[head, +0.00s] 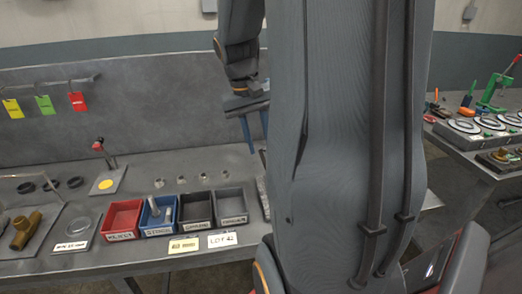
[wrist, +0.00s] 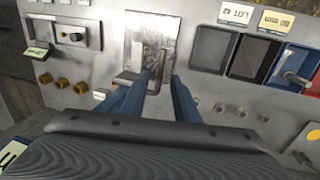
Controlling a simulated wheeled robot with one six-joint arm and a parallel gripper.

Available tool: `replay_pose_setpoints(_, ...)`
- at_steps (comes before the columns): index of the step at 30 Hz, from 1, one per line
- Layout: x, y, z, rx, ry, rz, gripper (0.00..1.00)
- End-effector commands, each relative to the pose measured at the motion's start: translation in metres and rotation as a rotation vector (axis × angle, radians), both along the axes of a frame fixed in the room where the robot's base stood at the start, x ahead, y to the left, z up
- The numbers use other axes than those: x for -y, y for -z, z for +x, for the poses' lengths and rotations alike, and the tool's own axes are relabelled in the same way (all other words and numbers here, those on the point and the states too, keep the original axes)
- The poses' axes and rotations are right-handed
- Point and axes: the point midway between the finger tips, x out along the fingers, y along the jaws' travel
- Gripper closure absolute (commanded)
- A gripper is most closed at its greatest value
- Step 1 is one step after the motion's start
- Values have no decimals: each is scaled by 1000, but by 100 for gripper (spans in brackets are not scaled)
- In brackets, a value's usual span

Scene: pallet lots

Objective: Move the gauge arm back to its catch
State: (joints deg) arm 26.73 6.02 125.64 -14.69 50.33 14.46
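In the wrist view, a worn metal plate (wrist: 169,27) stands at the top centre. A thin metal bar (wrist: 158,70) in front of it looks like the gauge arm; I cannot be sure. My gripper (wrist: 160,80) has its two blue fingers spread, one on each side of this bar. Contact with the bar cannot be made out. In the head view my gripper (head: 255,128) shows its blue fingers pointing down over the bench, right of the bins. My own arm hides the gauge there, and no catch can be clearly made out.
Red (head: 122,216), blue (head: 158,212) and dark (head: 196,206) labelled bins stand left of the gripper. A red-knobbed lever (head: 98,146) rises behind them. In the wrist view, a grey control box (wrist: 72,33) and brass knobs (wrist: 62,83) lie left of the plate.

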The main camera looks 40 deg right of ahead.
Motion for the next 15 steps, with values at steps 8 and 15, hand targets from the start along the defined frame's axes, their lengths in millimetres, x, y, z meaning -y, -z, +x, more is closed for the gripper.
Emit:
replay_pose_setpoints(8,4,28,-3,0,-1,1,72)
replay_pose_setpoints(15,5,31,-3,1,-1,0,72)
